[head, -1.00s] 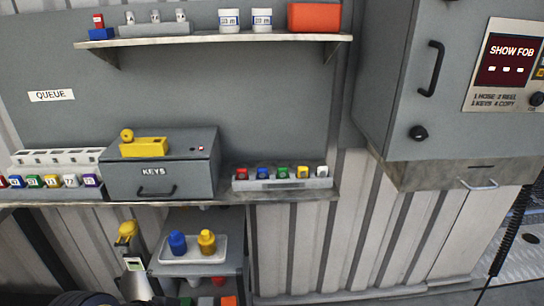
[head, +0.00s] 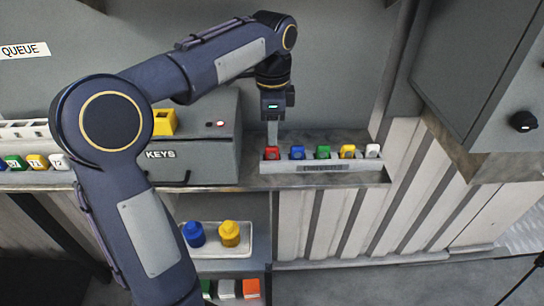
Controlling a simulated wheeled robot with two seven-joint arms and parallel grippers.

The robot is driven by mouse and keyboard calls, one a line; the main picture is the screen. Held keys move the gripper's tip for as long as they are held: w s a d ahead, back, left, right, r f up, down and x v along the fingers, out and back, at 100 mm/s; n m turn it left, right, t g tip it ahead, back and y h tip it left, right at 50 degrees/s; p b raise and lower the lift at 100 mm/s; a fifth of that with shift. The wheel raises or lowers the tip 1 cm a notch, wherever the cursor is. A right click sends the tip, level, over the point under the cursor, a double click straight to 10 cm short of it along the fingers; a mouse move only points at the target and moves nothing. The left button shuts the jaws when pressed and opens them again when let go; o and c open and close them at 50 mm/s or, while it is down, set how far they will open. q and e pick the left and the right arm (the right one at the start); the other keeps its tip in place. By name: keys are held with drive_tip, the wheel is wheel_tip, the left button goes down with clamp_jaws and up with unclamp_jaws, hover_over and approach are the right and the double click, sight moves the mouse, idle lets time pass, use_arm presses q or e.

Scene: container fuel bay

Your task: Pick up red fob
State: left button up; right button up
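The red fob (head: 271,153) sits at the left end of a grey rack (head: 330,168) on the shelf, beside blue (head: 297,153), green (head: 322,152), yellow (head: 347,151) and white (head: 372,150) fobs. My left gripper (head: 272,143) points down directly above the red fob, its fingers at or just over the fob's top. The fingers are seen edge-on, so I cannot tell whether they are open or shut or whether they touch it. My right gripper is not in view.
The grey KEYS box (head: 210,145) stands just left of the rack, with a yellow block (head: 163,122) on top. More numbered fobs (head: 37,162) sit further left. Below, a tray (head: 250,240) holds a blue and a yellow bottle. A grey cabinet (head: 480,60) is at the right.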

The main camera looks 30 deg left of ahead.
sight(271, 153)
use_arm(q)
wheel_tip(271, 153, down, 6)
drive_tip(key=shift+f, duration=0.1)
clamp_jaws()
idle(0.4)
